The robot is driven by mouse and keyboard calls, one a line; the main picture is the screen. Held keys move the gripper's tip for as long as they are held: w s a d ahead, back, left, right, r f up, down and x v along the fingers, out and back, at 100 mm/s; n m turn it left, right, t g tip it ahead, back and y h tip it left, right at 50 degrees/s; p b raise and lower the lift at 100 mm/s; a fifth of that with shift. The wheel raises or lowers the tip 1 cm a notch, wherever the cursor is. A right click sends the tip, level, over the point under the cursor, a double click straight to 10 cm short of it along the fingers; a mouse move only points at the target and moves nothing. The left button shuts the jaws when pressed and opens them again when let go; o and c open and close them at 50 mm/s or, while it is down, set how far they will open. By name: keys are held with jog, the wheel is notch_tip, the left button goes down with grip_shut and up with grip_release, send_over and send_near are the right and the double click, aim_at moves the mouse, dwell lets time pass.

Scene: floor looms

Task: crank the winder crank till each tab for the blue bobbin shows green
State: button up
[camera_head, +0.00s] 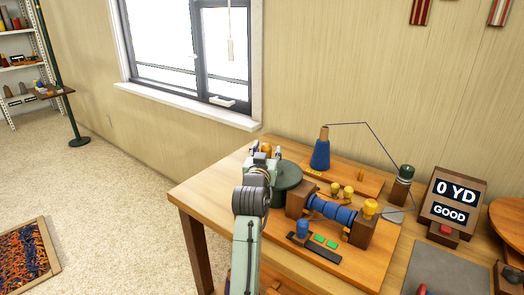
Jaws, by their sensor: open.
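The winder stands on a wooden board (370,262), with blue-wound rollers (333,210) between two dark wooden blocks. A dark green disc (287,175) sits at its left end; the crank handle itself is not clear, partly hidden by my arm. A small blue bobbin-like piece (303,227) stands in front, beside two green tabs (325,241) on a dark strip. My gripper (265,151) is open at the disc's upper left, near a small orange-brown knob-like part; I cannot tell whether it touches it.
A blue thread cone (320,153) stands behind, its thread running over a wire arm to a dark green-topped post (402,178). A display (453,197) reads "0 YD" and "GOOD". A grey mat (447,270) lies at right. The table's left edge is close to my arm.

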aim_at(278, 174)
jog(key=shift+o, duration=0.2)
jog(key=shift+m+h, duration=0.4)
jog(key=shift+h, duration=0.3)
jog(key=d, duration=0.1)
jog(key=d+r, duration=0.1)
jog(key=d, duration=0.2)
jog(key=shift+r, duration=0.25)
jog(key=shift+s+f, duration=0.2)
jog(key=shift+s, duration=0.2)
jog(key=shift+s+d+f, duration=0.35)
jog(key=shift+s+d, duration=0.1)
jog(key=shift+a+v, duration=0.2)
jog(key=shift+v, duration=2.25)
jog(key=shift+w, duration=0.1)
